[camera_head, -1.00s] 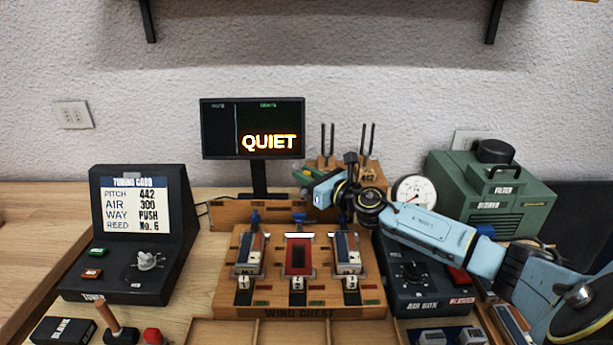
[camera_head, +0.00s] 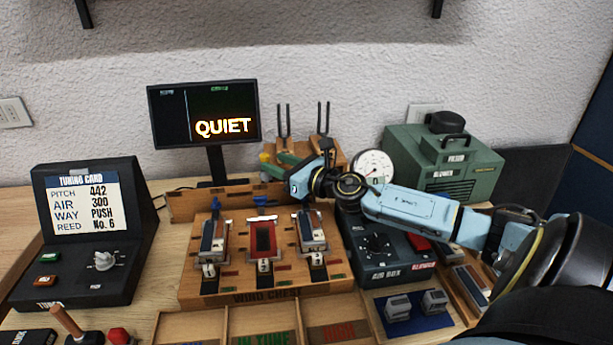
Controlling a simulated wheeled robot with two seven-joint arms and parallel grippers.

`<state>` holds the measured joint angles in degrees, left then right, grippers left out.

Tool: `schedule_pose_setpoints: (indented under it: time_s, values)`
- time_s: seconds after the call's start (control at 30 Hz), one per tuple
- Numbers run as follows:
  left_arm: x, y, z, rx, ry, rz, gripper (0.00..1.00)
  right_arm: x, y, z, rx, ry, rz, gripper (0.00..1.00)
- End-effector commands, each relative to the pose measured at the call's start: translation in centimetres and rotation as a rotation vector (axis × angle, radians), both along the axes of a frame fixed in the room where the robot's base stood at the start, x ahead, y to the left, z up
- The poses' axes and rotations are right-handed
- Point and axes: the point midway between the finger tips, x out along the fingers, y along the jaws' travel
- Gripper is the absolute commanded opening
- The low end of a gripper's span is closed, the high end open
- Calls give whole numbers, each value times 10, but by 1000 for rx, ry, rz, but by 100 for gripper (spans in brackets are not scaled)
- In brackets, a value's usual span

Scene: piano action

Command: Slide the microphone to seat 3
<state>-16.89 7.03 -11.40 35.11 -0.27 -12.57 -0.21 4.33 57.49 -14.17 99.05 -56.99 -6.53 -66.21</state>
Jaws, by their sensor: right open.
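The wooden wind chest (camera_head: 335,284) has three seats in a row with numbered tags at the front. Blue knobs stand behind the left and middle seats. I cannot make out the microphone for certain; my right arm covers the area behind the right seat. My right gripper (camera_head: 326,158) is open there, its fingers mostly hidden by its wrist. My left gripper is out of view.
The dark air box (camera_head: 378,262) and dial gauge (camera_head: 373,168) are close to my right arm. A green blower (camera_head: 446,165) stands behind it. A wooden rack with upright prongs (camera_head: 325,148) is behind the gripper. The monitor (camera_head: 203,118) reads QUIET. The tuning card console (camera_head: 90,235) is left.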

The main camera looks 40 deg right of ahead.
Motion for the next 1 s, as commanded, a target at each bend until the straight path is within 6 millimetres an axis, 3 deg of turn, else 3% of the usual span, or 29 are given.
schedule_pose_setpoints:
  time_s: [0.2, 0.6, 1.0]
  values:
    - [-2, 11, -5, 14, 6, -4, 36, -27, -4, -2, -2, 3, 0, 41]
    - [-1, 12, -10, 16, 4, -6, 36, -68, -10, -1, 3, 1, 1, 41]
    - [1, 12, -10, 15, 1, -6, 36, -84, -13, 0, -1, 0, 1, 41]
